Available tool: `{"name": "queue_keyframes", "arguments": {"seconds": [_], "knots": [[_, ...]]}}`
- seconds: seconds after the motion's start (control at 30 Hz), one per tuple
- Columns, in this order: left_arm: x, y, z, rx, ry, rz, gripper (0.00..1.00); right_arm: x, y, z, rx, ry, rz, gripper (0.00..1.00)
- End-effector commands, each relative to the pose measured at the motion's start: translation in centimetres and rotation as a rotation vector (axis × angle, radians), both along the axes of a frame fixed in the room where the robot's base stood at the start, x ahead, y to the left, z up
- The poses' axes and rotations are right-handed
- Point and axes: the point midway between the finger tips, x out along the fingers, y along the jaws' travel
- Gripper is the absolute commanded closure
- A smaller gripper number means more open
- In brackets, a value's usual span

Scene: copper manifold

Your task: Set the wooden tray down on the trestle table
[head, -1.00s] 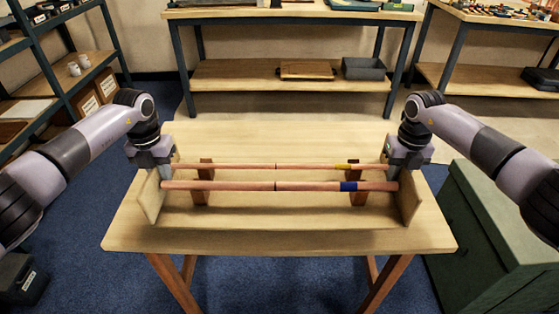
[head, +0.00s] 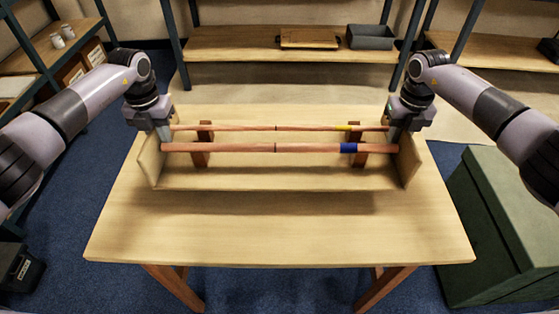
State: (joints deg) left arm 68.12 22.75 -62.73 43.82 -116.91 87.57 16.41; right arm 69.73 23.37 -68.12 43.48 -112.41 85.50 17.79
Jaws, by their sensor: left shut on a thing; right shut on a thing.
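The pale wooden tray (head: 270,178) is over the trestle table (head: 280,235), level and lengthwise across it. It has upright end walls and carries two copper pipes (head: 230,147) on dark red wooden supports (head: 201,150). The pipes have blue and yellow bands near the right. My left gripper (head: 163,132) is shut at the tray's left end wall, and my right gripper (head: 394,134) is shut at its right end wall. The fingertips are partly hidden. A soft shadow shows below the tray's front edge; I cannot tell whether the tray touches the tabletop.
The tabletop in front of the tray is bare. A green chest (head: 490,220) stands to the right of the table. A bench behind holds a brown board (head: 309,38) and a grey bin (head: 370,37). Shelving (head: 50,70) stands at the left.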

Motion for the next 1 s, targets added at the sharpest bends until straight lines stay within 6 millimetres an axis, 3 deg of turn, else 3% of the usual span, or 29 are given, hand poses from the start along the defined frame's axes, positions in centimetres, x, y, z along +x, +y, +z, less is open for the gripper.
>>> {"name": "queue_keyframes", "arguments": {"seconds": [0.13,0.17,0.2,0.23,0.63,1.0], "knots": [[0.1,0.1,0.2,0.0,-0.003,0.001,1.0,0.1,-0.1,0.2,0.0,-0.003,-0.001,1.0],[0.0,0.1,0.0,0.001,0.0,0.001,0.76,0.0,-0.1,0.0,-0.001,0.0,-0.001,0.76],[0.0,0.1,0.0,0.001,0.0,0.001,0.63,0.0,-0.1,0.0,-0.001,0.0,-0.001,0.63],[0.0,0.1,0.0,0.001,0.0,0.001,0.57,0.0,-0.1,0.0,-0.001,0.0,-0.001,0.57],[0.1,0.0,0.9,0.0,-0.003,0.0,0.57,0.0,0.0,0.0,0.0,0.0,0.0,0.57],[0.1,0.1,8.2,0.001,-0.004,0.0,0.57,0.0,0.0,0.0,0.0,0.0,0.0,0.57]]}}
